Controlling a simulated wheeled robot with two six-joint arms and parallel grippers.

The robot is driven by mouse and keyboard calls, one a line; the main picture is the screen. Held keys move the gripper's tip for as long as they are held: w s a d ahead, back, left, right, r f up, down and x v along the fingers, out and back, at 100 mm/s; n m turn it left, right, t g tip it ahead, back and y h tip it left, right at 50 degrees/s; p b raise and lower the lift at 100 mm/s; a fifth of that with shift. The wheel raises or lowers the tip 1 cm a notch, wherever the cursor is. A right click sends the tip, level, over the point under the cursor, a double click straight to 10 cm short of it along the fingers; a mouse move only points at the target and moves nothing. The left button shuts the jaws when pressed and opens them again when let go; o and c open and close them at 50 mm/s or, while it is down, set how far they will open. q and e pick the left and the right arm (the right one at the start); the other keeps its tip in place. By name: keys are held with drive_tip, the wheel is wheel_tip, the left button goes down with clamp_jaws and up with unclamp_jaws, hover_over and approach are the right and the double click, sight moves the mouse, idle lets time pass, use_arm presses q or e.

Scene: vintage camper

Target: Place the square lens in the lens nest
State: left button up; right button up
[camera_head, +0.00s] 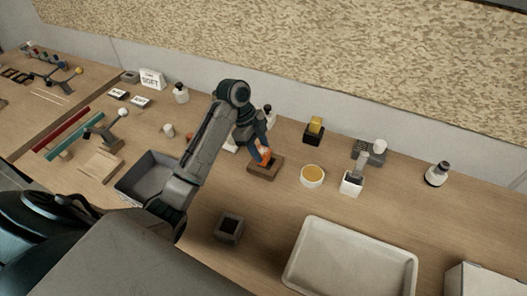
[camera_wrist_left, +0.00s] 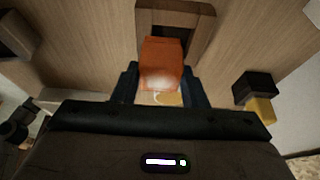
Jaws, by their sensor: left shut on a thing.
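The square lens is an orange block (camera_head: 264,156) between the fingers of my left gripper (camera_head: 262,151). It also shows in the left wrist view (camera_wrist_left: 160,60), with my left fingers (camera_wrist_left: 159,84) shut on its two sides. The lens nest, a brown wooden block with a square recess (camera_head: 265,170), is directly below the lens in the head view. In the left wrist view the nest's frame (camera_wrist_left: 203,22) surrounds a dark opening, partly hidden behind the lens. I cannot tell whether the lens touches the nest. My right gripper is not in view.
A white dish with amber contents (camera_head: 312,174) stands right of the nest. A grey bin (camera_head: 150,171) is at left, a small dark box (camera_head: 229,228) in front, and a large pale tray (camera_head: 350,262) at front right. A black-and-yellow item (camera_head: 314,130) stands behind.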

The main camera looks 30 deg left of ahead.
sight(260, 146)
use_arm(q)
drive_tip(key=shift+w+d+f, duration=0.1)
drive_tip(key=shift+w+d, duration=0.1)
drive_tip(key=shift+w, duration=0.35)
drive_tip(key=shift+w+f+p, duration=0.1)
drive_tip(key=shift+f+p, duration=0.2)
wheel_tip(260, 146, down, 2)
drive_tip(key=shift+f+p, duration=0.2)
drive_tip(key=shift+p, duration=0.35)
drive_tip(key=shift+f, duration=0.25)
drive_tip(key=shift+f, duration=0.1)
drive_tip(key=o, duration=1)
drive_tip(key=shift+o, duration=0.2)
